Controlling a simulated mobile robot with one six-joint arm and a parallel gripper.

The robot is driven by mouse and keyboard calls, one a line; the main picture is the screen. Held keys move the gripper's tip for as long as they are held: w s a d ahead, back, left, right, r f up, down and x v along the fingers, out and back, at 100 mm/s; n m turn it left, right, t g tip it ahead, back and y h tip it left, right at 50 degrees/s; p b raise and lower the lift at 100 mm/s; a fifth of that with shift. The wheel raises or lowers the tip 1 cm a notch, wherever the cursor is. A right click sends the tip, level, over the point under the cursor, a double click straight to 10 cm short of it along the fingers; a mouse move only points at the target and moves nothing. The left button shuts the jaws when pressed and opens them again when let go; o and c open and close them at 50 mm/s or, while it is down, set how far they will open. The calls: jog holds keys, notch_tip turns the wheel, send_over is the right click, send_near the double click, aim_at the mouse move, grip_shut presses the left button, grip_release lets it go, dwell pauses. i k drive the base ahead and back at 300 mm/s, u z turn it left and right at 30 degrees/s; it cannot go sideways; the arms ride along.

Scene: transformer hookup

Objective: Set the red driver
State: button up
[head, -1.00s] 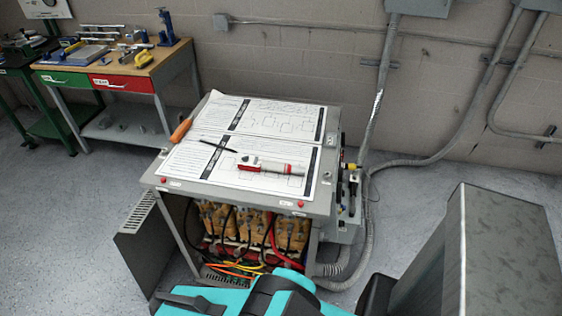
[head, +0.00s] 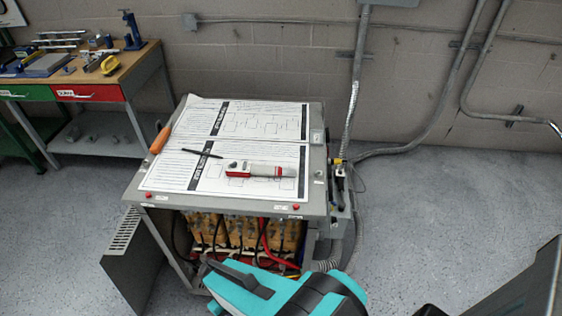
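A red-and-grey driver-like tool (head: 262,169) lies across the printed sheets on top of the grey transformer cabinet (head: 240,207). Its red end points left and its paler grey end points right. An orange-handled tool (head: 160,140) lies at the left edge of the same top. A black pen (head: 203,153) lies between them. My teal and black arm parts are low in the picture, in front of the open cabinet. I cannot make out gripper fingers.
The cabinet's front is open, showing tan coils (head: 235,230) and coloured cables. A grey panel (head: 130,265) stands at its lower left. A workbench (head: 140,60) with tools is at the back left. Conduits run along the wall. The floor at right is mostly clear.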

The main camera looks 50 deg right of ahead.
aim_at(251, 170)
jog(key=u, duration=0.5)
jog(key=k, duration=0.1)
jog(key=z, duration=1.6)
jog(key=k, duration=0.95)
jog(key=u, duration=0.1)
jog(key=i, duration=0.8)
